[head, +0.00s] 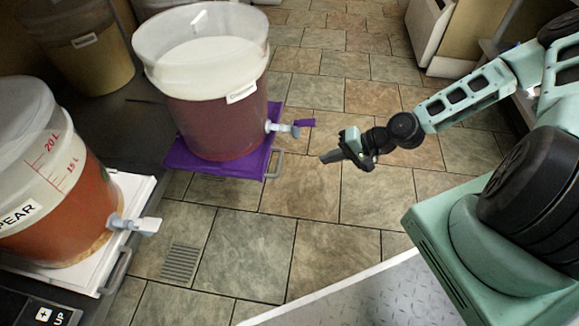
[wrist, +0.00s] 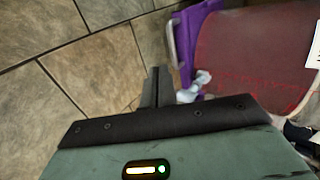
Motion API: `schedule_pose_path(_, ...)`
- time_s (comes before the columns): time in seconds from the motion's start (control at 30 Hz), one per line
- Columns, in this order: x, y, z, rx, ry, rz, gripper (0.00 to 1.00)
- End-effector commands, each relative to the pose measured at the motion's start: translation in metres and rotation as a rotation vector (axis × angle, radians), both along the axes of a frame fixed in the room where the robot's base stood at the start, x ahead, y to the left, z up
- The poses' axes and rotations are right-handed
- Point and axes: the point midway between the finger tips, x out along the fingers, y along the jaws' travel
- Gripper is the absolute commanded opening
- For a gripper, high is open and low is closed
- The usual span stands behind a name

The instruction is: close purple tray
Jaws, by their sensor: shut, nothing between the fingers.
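The purple tray (head: 190,160) is pulled out at upper left of centre in the head view, and a bucket of dark red liquid (head: 215,115) stands on it. The tray has a grey handle (head: 276,164) at its front edge. In the wrist view the fingers (wrist: 158,85) point toward the purple tray (wrist: 190,35) and the red bucket (wrist: 250,60).
A white tray (head: 140,190) with a bucket of orange liquid labelled PEAR (head: 45,190) stands at left, its spigot (head: 135,223) jutting out. Another bucket (head: 75,50) stands at the back left. A floor drain (head: 182,264) lies below. The tiled floor around my gripper is clear.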

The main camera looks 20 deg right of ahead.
Motion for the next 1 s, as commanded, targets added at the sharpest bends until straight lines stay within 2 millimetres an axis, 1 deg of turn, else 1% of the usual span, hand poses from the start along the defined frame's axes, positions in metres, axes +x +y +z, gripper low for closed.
schedule_pose_path(0.03,0.002,0.005,-0.007,-0.001,0.001,0.005,0.0)
schedule_pose_path(0.17,0.009,0.019,-0.022,-0.002,0.002,0.007,0.0)
schedule_pose_path(0.5,0.035,0.067,-0.066,-0.003,0.001,0.008,0.0)
schedule_pose_path(0.6,0.043,0.08,-0.068,-0.004,0.0,0.009,0.0)
schedule_pose_path(0.73,0.05,0.092,-0.07,-0.004,0.001,0.006,0.0)
schedule_pose_path(0.83,0.053,0.097,-0.069,-0.004,0.001,0.006,0.0)
schedule_pose_path(1.0,0.054,0.099,-0.068,-0.003,0.003,0.004,0.0)
